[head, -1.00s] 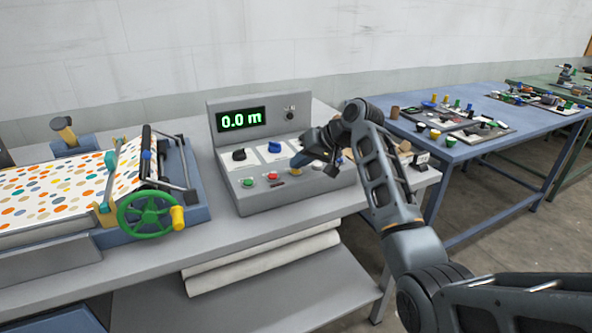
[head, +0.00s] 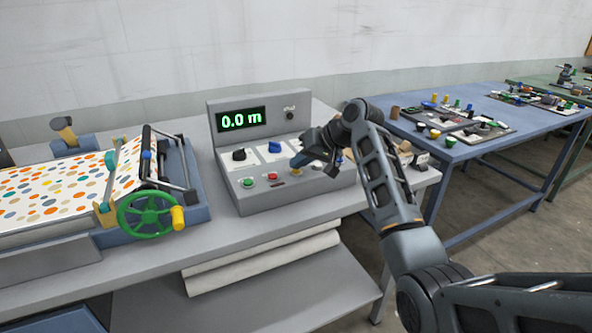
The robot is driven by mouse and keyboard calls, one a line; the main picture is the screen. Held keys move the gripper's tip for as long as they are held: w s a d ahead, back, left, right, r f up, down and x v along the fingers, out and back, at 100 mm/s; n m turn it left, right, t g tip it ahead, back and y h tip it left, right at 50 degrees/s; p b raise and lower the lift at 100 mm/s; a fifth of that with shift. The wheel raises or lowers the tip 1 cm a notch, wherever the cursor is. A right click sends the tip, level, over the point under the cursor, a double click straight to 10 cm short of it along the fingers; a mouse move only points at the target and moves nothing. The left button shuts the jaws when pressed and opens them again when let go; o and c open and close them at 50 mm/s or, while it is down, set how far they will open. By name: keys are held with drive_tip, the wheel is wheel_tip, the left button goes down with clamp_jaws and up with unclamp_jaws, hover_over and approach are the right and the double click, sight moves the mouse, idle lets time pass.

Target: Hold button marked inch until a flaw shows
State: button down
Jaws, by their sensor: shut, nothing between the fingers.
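The grey control box (head: 262,205) stands on the press table. Its display (head: 241,119) reads 0.0 m in green. On the front slope are a green button (head: 248,183), a red button (head: 272,177) and a yellow button (head: 296,171). Button labels are too small to read, so I cannot tell which is marked inch. My gripper (head: 299,162) is shut and points down just above the yellow button; I cannot tell if it touches. The spotted cloth (head: 60,195) lies on the press at left; no flaw is clear on it.
A green handwheel (head: 148,214) with a yellow handle is on the press. Rolls (head: 262,262) lie on the shelf below. A blue table (head: 470,145) with parts stands at right.

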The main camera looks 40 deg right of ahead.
sight(300, 171)
drive_tip(key=shift+r, duration=0.1)
idle(0.3)
drive_tip(key=shift+r+p, duration=0.7)
drive_tip(key=shift+p, duration=0.2)
wheel_tip(300, 171, up, 3)
drive_tip(key=shift+f+p, duration=0.1)
drive_tip(key=shift+p, duration=1.1)
drive_tip(key=shift+r+p, duration=0.55)
drive_tip(key=shift+r, duration=0.6)
